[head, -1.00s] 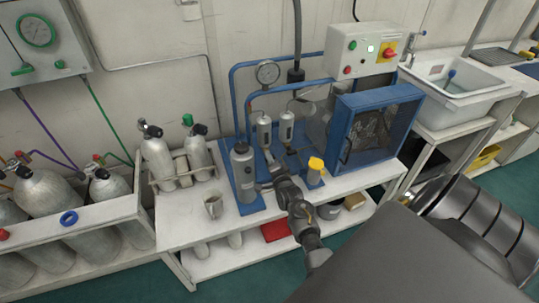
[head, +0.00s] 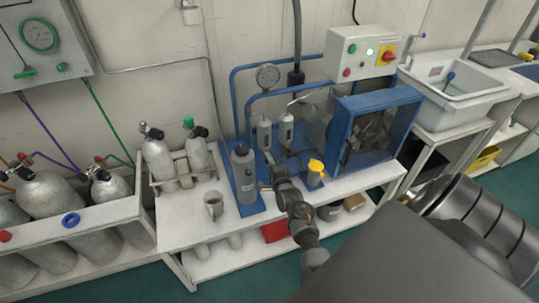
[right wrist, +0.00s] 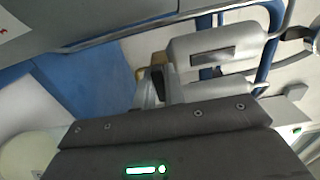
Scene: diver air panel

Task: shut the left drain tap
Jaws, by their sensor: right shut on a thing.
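Two small grey cylinders hang side by side on the blue compressor frame: the left one (head: 264,134) and the right one (head: 286,130). The left drain tap is below the left cylinder, and my gripper mostly hides it in the head view. My right gripper (head: 268,163) is at the foot of the left cylinder, shut on what looks like this tap. In the right wrist view the fingers (right wrist: 156,88) close around a small part at the end of a cylinder (right wrist: 215,48). The tap's handle angle cannot be told. My left gripper is not in view.
A tall grey cylinder (head: 244,174) stands just left of my gripper. A yellow-capped item (head: 315,172) and the blue fan guard (head: 375,130) are to the right. A metal mug (head: 213,206) stands on the white bench (head: 185,231), with some bare bench around it.

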